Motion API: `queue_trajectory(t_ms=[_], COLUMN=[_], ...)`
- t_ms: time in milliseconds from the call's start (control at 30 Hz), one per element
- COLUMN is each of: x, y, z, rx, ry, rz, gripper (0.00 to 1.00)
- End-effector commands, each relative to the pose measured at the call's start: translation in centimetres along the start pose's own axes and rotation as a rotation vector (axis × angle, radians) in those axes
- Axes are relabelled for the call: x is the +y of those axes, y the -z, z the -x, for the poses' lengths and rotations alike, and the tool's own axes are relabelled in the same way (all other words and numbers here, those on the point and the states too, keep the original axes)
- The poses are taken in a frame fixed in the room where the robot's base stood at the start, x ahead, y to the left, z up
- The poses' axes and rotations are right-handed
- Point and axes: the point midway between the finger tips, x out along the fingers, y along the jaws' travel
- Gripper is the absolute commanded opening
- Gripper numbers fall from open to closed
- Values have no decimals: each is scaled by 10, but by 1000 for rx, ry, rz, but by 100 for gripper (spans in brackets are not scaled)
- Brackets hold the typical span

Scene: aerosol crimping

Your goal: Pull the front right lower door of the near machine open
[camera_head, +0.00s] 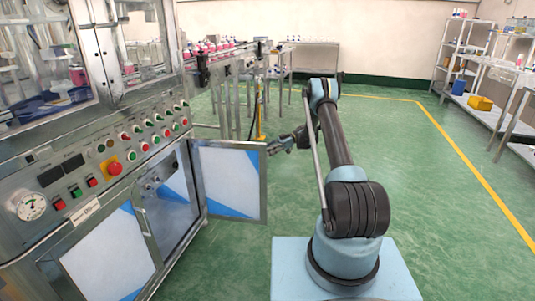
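The near machine (95,165) fills the left of the head view, a steel cabinet with a sloping control panel. Its front right lower door (230,180) is a steel-framed panel with white and blue facing, swung out to the right of the cabinet. The lower compartment (172,195) behind it shows open, with its inside visible. My gripper (276,146) is at the upper free corner of this door, small and dark. I cannot tell whether it touches the door, or whether its fingers are open or shut.
The left lower door (105,258) is beside the open compartment. A conveyor (235,65) with pink-and-white items runs behind the machine. Shelves (460,75) stand at the back right, one holding a yellow bin (480,103). The green floor (430,200) right of my arm is clear.

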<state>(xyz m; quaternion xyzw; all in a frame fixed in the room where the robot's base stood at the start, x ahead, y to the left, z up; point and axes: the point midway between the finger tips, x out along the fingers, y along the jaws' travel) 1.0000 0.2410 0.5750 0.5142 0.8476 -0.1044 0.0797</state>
Motion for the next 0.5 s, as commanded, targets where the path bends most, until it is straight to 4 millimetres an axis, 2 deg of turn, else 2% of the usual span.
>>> queue_trajectory(t_ms=[233,267,367,400,500], x=[0,0,-1,-2,-5], y=[0,0,0,1,4], z=[2,2,2,4,8], rx=[0,0,3,7,25], ry=[-3,-2,-6,-11,-33], rz=[0,-1,-17,-35,-129], gripper=[31,27,4,0,0])
